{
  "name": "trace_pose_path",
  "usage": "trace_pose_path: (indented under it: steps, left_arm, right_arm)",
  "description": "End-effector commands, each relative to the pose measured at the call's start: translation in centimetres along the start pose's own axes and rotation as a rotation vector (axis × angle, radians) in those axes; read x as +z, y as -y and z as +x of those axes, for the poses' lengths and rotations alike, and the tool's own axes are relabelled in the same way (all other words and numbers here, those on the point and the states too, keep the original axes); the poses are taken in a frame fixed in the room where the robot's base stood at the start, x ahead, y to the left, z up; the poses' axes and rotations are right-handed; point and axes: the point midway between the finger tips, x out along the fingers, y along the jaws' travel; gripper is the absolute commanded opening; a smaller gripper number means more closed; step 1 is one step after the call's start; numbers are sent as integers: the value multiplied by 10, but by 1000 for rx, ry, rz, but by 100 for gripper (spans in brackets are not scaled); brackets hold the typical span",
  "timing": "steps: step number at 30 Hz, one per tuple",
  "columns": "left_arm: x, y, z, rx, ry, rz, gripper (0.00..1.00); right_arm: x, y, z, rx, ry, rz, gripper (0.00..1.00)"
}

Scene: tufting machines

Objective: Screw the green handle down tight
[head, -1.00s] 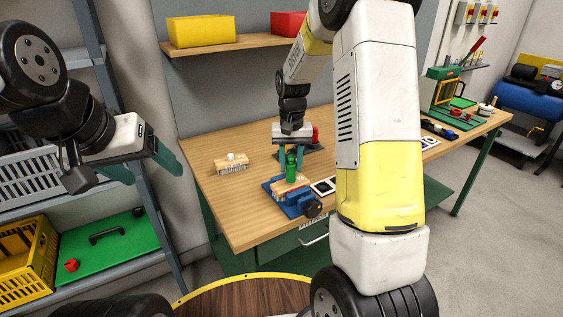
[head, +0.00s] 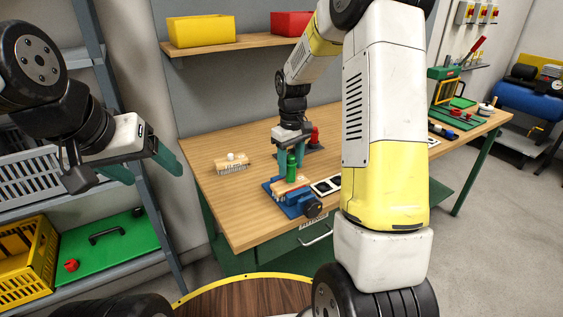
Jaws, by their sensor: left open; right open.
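The green handle (head: 291,167) stands upright on a wooden block (head: 290,185) held in a blue vise-like fixture (head: 288,208) at the table's front edge. My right gripper (head: 290,152) points down at the top of the green handle. Its green fingers are open, and they look close to the handle; whether they touch it I cannot tell. My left gripper (head: 150,172) is open and empty, far left of the table in front of the shelf rack.
A brush with a wooden back (head: 232,162) lies on the table (head: 225,200) to the left. A red object (head: 315,136) stands behind my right gripper. A black-and-white card (head: 326,186) lies right of the fixture. My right arm hides part of the table.

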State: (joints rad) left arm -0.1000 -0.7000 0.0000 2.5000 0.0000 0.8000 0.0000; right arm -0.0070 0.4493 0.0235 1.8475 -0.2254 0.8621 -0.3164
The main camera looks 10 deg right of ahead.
Motion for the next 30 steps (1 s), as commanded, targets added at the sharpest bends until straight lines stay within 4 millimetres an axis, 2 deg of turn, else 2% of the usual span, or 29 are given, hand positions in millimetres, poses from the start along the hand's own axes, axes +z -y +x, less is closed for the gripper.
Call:
trace_pose_path:
  steps: [18,23,30]
  left_arm:
    - [0,0,0,0,0,0,73]
    - [0,0,0,0,0,0,73]
    - [0,0,0,0,0,0,73]
  right_arm:
    - [0,0,0,0,-1,-754,47]
    - [0,0,0,-1,0,-851,47]
    - [0,0,0,0,0,-858,47]
